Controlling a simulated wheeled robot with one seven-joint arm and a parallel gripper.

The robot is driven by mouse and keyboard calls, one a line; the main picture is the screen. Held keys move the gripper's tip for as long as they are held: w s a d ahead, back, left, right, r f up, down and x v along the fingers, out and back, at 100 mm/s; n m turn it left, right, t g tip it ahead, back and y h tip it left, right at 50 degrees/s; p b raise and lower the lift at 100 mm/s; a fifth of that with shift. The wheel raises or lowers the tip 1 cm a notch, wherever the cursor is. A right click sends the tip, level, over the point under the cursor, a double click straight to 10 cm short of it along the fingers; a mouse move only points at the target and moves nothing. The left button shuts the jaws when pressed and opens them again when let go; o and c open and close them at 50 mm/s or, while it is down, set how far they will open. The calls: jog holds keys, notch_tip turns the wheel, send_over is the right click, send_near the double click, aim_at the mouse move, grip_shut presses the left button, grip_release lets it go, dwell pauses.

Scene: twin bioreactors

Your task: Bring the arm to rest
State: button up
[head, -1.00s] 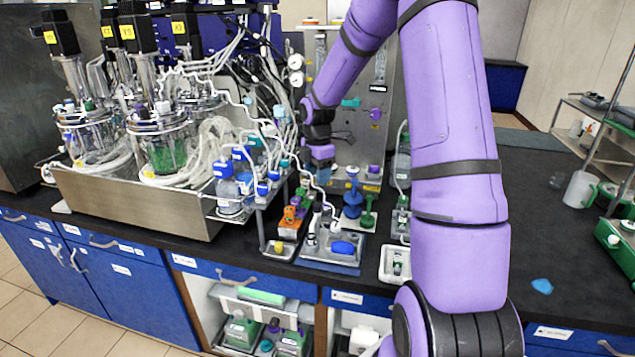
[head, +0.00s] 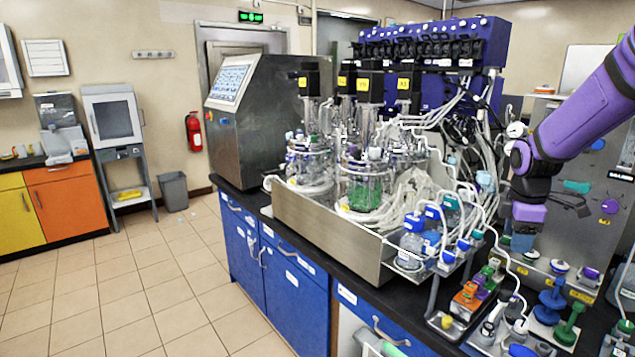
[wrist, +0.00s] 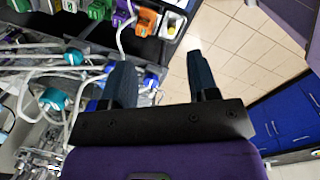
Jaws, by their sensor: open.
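My purple arm reaches in from the right edge of the head view. My gripper (head: 522,240) points down at its end, at the right of the bioreactors and above the cluttered bench. In the wrist view my gripper (wrist: 160,85) shows two dark fingers set well apart, with nothing held between them. Tubing and blue caps lie below its left finger, and floor tiles show past its right finger. The twin bioreactors (head: 365,185) stand in a steel tray (head: 325,232) on the black bench.
Blue-capped bottles (head: 412,240), an orange rack (head: 466,298) and blue and green stands (head: 548,302) crowd the bench near my gripper. A steel cabinet with a screen (head: 240,120) stands behind the tray. Tiled floor (head: 150,270) is free at the left; a grey bin (head: 173,191) stands farther back.

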jog(key=s+a+r+m+t, duration=0.2)
jog(key=s+a+r+m, duration=0.6)
jog(key=s+r, duration=0.45)
jog(key=s+a+r+m+t, duration=0.1)
jog(key=s+a+m, duration=0.1)
jog(key=s, duration=0.5)
jog(key=s+a+m+t+y, duration=0.1)
jog(key=s+a+m, duration=0.2)
jog(key=s, duration=0.4)
jog(key=shift+s+a+r+m, duration=0.25)
jog(key=shift+a+r+m, duration=0.05)
jog(key=shift+r, duration=0.05)
jog(key=shift+o, duration=0.4)
jog(key=shift+w, duration=0.1)
